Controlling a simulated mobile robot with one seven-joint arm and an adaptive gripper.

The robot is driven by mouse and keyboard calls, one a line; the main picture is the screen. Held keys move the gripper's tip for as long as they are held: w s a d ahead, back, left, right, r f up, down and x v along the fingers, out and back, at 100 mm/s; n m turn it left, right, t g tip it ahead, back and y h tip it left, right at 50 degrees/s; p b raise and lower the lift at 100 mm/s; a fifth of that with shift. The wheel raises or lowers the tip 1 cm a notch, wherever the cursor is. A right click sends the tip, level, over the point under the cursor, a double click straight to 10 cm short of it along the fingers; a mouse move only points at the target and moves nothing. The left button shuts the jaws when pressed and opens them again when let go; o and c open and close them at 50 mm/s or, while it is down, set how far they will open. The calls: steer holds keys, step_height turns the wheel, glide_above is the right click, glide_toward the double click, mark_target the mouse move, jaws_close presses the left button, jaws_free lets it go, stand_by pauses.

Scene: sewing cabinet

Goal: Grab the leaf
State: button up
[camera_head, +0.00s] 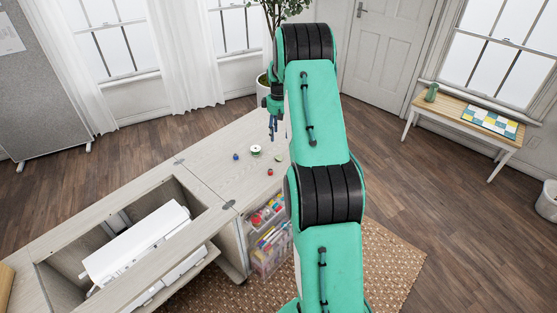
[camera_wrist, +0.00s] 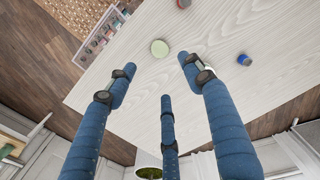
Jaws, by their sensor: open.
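A pale wood panel (camera_head: 216,158), hinged to the sewing cabinet, lies flat and looks like the cabinet's leaf. Its light grained top (camera_wrist: 135,60) fills much of the wrist view. A potted plant with green leaves (camera_head: 285,8) stands behind my arm; part of it shows at the bottom of the wrist view (camera_wrist: 148,173). My gripper (camera_head: 272,130) is over the panel's far end, partly hidden by my arm. In the wrist view my gripper (camera_wrist: 158,75) has its blue fingers spread, with nothing between them. I cannot tell its height above the panel.
A green-topped round item (camera_head: 255,149), a blue spool (camera_head: 235,156) and a red spool (camera_head: 270,171) stand on the panel. A white sewing machine (camera_head: 138,243) sits in the cabinet opening. Clear bins (camera_head: 268,240) are below the panel. Wood floor (camera_head: 420,175) is free at right.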

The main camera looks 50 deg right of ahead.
steer(key=shift+f, duration=0.2)
steer(key=b, duration=0.2)
glide_above(279, 157)
steer(key=shift+w+f, duration=0.1)
steer(key=shift+f, duration=4.15)
steer(key=shift+f+b, duration=0.95)
steer(key=shift+f, duration=1.65)
steer(key=shift+c, duration=0.3)
steer(key=c, duration=0.6)
steer(key=shift+c, duration=0.2)
